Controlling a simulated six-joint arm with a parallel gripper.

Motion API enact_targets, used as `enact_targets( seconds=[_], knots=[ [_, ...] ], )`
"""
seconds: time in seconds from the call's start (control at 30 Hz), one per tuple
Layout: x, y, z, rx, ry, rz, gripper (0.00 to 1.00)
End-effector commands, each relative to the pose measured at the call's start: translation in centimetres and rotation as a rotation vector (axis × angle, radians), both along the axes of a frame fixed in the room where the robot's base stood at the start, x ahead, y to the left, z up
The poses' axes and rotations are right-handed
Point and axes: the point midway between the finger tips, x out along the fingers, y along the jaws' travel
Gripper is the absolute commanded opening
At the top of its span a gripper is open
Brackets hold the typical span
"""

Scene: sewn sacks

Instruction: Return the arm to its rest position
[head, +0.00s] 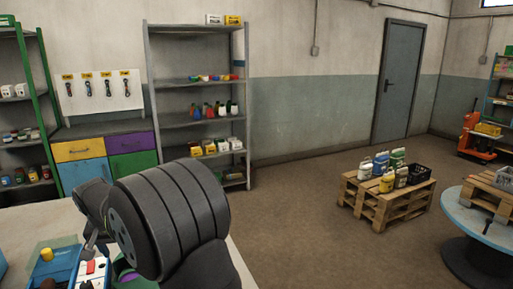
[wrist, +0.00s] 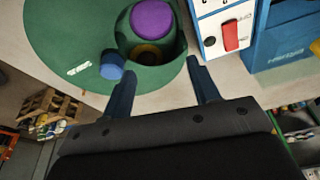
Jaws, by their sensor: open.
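My gripper (wrist: 160,92) is open in the wrist view, with a gap between its two dark fingers. Nothing is held between them. Just beyond the fingertips lies a green round surface (wrist: 55,35) with a purple disc (wrist: 152,19) and a small blue cylinder (wrist: 111,65) on or beside it. In the head view my dark arm fills the lower middle and hides most of the gripper's surroundings. No sack can be made out clearly.
A white box with a red switch (wrist: 231,35) stands close to the right finger, beside a blue bin (wrist: 290,40). In the head view the pale table (head: 35,222) holds these items. Shelves (head: 197,127) stand behind, and a pallet stack (head: 385,207) stands to the right with open floor between.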

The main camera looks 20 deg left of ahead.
Motion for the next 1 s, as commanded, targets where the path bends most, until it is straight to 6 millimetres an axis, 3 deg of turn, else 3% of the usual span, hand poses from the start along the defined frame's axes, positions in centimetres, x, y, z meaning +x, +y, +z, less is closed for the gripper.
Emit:
enact_targets(
  seconds=[0.5,0.7,1.0],
  knots=[
    [0.1,-0.4,-10.3,-0.002,0.002,-0.015,0.55],
    [-0.8,-1.0,-7.1,0.003,-0.001,-0.015,0.55],
    [-1.5,-1.6,-5.6,0.001,-0.001,-0.016,0.55]
  ],
)
